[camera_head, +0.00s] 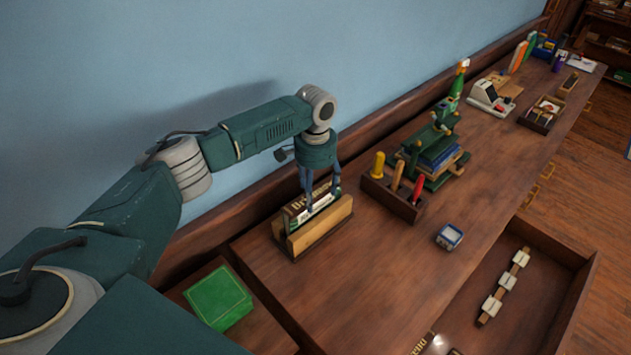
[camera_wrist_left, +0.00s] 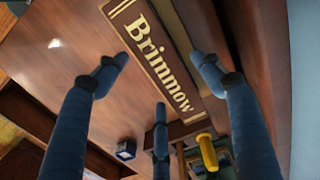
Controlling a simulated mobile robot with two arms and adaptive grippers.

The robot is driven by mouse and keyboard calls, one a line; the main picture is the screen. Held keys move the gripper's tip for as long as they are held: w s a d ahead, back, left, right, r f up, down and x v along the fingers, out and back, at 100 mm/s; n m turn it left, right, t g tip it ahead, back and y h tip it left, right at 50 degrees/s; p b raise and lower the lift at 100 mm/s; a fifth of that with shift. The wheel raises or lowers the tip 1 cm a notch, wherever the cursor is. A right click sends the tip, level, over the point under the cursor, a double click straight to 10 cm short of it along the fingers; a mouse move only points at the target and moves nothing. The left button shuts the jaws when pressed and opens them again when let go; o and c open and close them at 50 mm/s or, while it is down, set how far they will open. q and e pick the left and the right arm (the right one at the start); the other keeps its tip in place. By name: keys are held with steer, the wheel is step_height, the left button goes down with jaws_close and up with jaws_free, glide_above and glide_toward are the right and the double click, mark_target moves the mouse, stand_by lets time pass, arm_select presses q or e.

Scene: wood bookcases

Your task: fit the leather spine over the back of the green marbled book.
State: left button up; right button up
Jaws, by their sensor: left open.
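My left gripper (camera_head: 321,197) points down over a wooden book press (camera_head: 322,234) on the bench. In the left wrist view its blue fingers (camera_wrist_left: 159,80) are spread, apart from each other, around a brown leather spine (camera_wrist_left: 158,57) with gold border and gold letters "Brimmow". The spine also shows at the press in the head view (camera_head: 306,205), partly behind the fingers. Pale and green parts show beside it; I cannot tell how far it sits over a book. A plain green book-like block (camera_head: 218,297) lies at lower left. My right gripper is out of view.
A tool rack (camera_head: 390,196) with yellow, orange and red handles stands right of the press, before a green machine (camera_head: 436,146). A small blue-white box (camera_head: 449,236) lies nearby. An open drawer or tray (camera_head: 553,312) holds pale labelled pieces (camera_head: 504,286). The wall is close behind.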

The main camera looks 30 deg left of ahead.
mark_target(316, 196)
arm_select(q)
step_height(316, 196, up, 13)
steer(key=b, duration=0.4)
steer(key=shift+f, duration=0.1)
